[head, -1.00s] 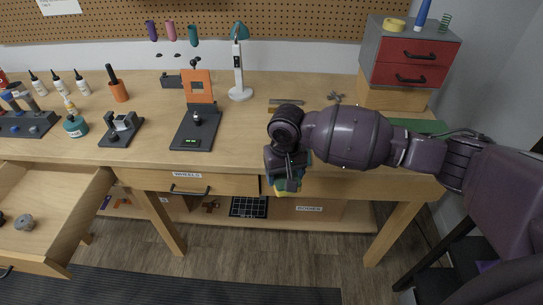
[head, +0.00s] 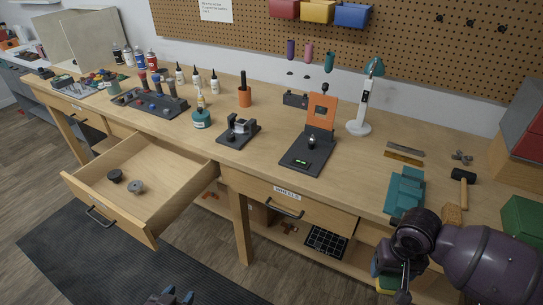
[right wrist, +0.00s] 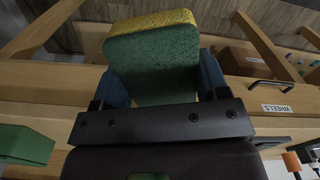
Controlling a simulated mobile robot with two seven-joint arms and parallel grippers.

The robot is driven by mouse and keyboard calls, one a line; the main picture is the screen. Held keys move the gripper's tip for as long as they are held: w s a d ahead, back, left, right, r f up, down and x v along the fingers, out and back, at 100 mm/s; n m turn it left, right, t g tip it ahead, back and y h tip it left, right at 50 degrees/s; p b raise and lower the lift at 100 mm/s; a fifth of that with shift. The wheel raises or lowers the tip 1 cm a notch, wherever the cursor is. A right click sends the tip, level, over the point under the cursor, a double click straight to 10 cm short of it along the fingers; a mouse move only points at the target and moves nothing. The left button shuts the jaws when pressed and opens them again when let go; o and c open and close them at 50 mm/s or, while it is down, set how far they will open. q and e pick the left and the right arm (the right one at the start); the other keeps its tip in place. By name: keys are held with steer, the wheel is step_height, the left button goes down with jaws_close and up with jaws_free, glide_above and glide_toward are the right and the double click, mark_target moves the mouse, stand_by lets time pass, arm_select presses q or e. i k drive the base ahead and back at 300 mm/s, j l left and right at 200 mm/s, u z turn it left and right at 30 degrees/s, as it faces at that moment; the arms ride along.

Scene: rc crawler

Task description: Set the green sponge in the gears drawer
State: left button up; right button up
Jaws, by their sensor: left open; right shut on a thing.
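The green sponge (right wrist: 152,62), with a yellow layer along one side, is between the fingers of my right gripper (right wrist: 158,90) in the right wrist view. In the head view, a small part of the sponge (head: 386,284) shows below my right gripper (head: 392,268), in front of the bench's front edge at the lower right. The pulled-out drawer (head: 178,207) at the left holds a dark and a grey gear-like piece (head: 136,187). No label shows on it, and most of its floor is bare. My left gripper (head: 170,297) is open and empty at the bottom edge, its tips just in view.
The wheels drawer (head: 270,198) is shut, right of the open drawer. A bench leg (head: 241,228) stands between them. Bottles, a phone stand and a lamp (head: 362,105) stand on the bench (head: 340,175). A teal block (head: 405,190) and mallet (head: 462,180) lie near my right arm.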

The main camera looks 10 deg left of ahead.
mark_target(155, 179)
steer(key=i+j, duration=0.1)
steer(key=j, duration=0.4)
steer(key=i+j, duration=0.15)
steer(key=j, duration=0.35)
steer(key=i+j, duration=0.1)
steer(key=j, duration=0.4)
steer(key=i+j, duration=0.1)
steer(key=j, duration=0.4)
steer(key=i+j, duration=0.15)
steer(key=j, duration=0.35)
steer(key=i+j, duration=0.1)
steer(key=j, duration=0.35)
steer(key=i+j, duration=0.1)
steer(key=j, duration=0.4)
steer(key=i+j, duration=0.1)
steer(key=j, duration=0.4)
steer(key=i+z, duration=0.05)
